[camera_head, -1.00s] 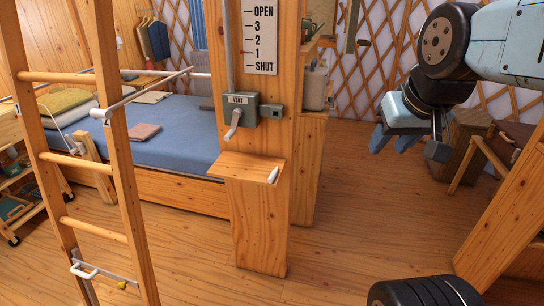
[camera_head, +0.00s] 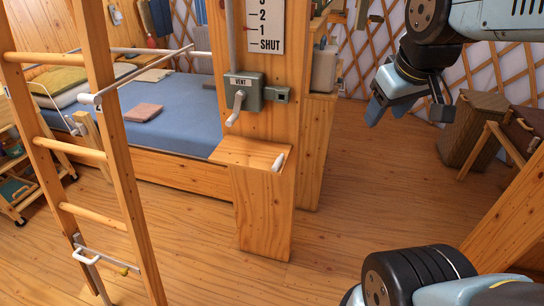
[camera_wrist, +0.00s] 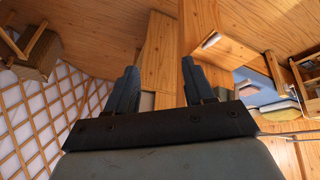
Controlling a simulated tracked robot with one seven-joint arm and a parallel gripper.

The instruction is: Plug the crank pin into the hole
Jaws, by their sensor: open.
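The crank pin is most likely the short white peg (camera_head: 278,163), lying at the right edge of the small wooden shelf (camera_head: 240,152) on the post; it also shows in the wrist view (camera_wrist: 210,40). Above the shelf is the grey-green VENT box (camera_head: 245,92) with a white crank (camera_head: 236,107). A small bracket (camera_head: 276,95) on its right side has a dark spot, likely the hole. My gripper (camera_head: 410,107) is open and empty, to the right of the post and apart from it. Its two spread fingers show in the wrist view (camera_wrist: 160,85).
A wooden ladder (camera_head: 85,155) with a white bar stands at the left. A blue bed (camera_head: 175,110) is behind the post. A wicker stool (camera_head: 470,128) and a wooden frame stand at the right. The floor (camera_head: 360,190) between post and stool is clear.

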